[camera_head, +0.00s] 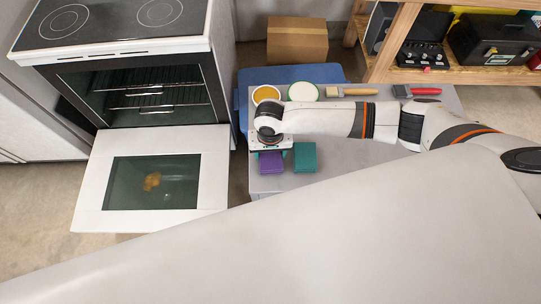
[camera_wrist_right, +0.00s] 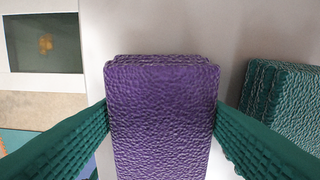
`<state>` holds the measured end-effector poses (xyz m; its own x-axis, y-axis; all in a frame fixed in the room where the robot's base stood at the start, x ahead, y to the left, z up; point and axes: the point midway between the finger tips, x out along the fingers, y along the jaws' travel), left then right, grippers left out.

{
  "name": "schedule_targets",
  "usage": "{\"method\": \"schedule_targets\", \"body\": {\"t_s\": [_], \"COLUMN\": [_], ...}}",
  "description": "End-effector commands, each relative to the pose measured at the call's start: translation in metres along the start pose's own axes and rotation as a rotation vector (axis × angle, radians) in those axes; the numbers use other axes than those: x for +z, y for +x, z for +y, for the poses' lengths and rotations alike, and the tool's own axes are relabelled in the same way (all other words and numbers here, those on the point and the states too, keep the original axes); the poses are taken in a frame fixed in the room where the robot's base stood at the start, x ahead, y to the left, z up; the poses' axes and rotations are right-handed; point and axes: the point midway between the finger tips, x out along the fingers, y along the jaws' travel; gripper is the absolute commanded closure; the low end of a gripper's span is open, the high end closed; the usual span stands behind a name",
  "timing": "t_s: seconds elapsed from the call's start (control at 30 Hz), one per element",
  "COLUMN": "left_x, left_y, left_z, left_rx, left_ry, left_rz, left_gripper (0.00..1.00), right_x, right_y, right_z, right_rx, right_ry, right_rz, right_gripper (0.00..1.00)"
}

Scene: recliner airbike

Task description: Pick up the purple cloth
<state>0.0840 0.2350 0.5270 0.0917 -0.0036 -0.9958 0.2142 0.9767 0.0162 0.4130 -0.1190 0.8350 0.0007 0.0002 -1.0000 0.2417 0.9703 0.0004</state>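The purple cloth (camera_head: 271,167) is a folded, textured block on the grey tabletop (camera_head: 340,170), partly hidden under my right gripper (camera_head: 270,150). In the right wrist view the purple cloth (camera_wrist_right: 162,115) fills the middle, between the two green ribbed fingers of my right gripper (camera_wrist_right: 162,107). One finger is at each side edge, with no clear gap. I cannot tell whether they press on it or only flank it. No lift off the table is evident. My left gripper is not in view.
A green cloth (camera_head: 305,157) lies just right of the purple one. Behind the arm are a yellow-topped can (camera_head: 266,94), a green-rimmed can (camera_head: 303,92) and a brush (camera_head: 352,91). An oven with its door (camera_head: 215,165) open stands left, beyond a floor gap.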

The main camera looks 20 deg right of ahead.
Motion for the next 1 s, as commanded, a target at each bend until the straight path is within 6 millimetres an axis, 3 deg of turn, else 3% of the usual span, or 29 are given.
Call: {"method": "schedule_targets", "body": {"t_s": [0.03, 0.13, 0.43, 0.8, 1.0], "left_x": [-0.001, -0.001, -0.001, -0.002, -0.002], "left_y": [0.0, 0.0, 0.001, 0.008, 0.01], "left_z": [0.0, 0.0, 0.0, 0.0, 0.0], "left_rx": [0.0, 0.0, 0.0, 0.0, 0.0], "left_ry": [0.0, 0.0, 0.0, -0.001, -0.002], "left_rz": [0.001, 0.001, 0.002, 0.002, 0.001], "left_gripper": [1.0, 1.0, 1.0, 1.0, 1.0], "right_x": [0.0, 0.0, 0.001, 0.001, 0.0], "right_y": [0.0, 0.0, -0.006, -0.074, -0.097], "right_z": [0.0, 0.0, 0.0, 0.0, 0.0], "right_rx": [0.0, 0.0, 0.0, 0.003, 0.001], "right_ry": [0.0, 0.0, 0.001, -0.001, 0.001], "right_rz": [0.0, 0.0, 0.0, -0.002, 0.0], "right_gripper": [0.47, 0.61, 0.61, 0.61, 0.61]}}
